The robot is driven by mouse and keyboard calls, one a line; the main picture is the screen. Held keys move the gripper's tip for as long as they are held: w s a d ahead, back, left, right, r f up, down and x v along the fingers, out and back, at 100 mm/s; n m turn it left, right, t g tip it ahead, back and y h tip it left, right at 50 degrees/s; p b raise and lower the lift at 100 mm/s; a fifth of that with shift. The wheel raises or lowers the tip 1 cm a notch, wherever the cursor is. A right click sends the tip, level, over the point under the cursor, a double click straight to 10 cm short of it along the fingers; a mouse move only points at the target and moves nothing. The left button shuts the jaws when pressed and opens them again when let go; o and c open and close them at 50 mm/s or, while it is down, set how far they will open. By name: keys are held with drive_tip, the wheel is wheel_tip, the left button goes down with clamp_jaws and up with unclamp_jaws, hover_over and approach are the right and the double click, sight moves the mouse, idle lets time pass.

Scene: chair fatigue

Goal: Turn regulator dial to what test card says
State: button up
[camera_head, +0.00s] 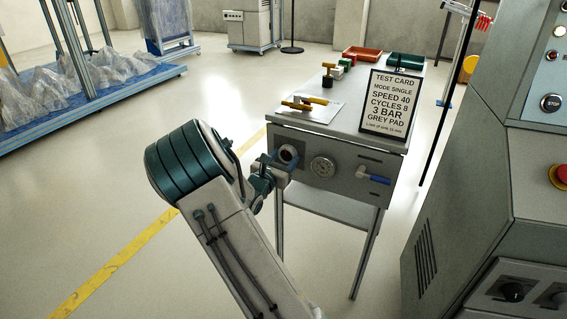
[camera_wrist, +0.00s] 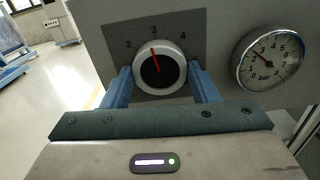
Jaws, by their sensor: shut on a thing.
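The regulator dial (camera_wrist: 172,76) is a round knob with a pale rim, a dark face and a red pointer line. Marks 2, 3 and 4 show above it, and the pointer is close to 3, perhaps slightly toward 2. My gripper (camera_wrist: 163,82) is shut on the dial, one blue finger on each side. In the head view the dial (camera_head: 288,153) is on the bench front, with my gripper (camera_head: 277,163) at it. The test card (camera_head: 390,101) stands on the bench and reads mode single, speed 40, cycles 8, 3 bar, grey pad.
A bar gauge (camera_wrist: 268,58) sits right of the dial, its needle around 2 to 3. A blue-handled valve (camera_head: 374,178) is further right on the bench front. A grey console (camera_head: 470,210) with a red button stands close on the right. The floor left is open.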

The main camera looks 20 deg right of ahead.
drive_tip(key=shift+f+m+b, duration=0.1)
drive_tip(key=shift+m+b, duration=0.2)
drive_tip(key=shift+m, duration=0.5)
drive_tip(key=o, duration=1)
drive_tip(key=shift+c, duration=0.2)
drive_tip(key=p+v, duration=0.3)
drive_tip(key=v, duration=1.1)
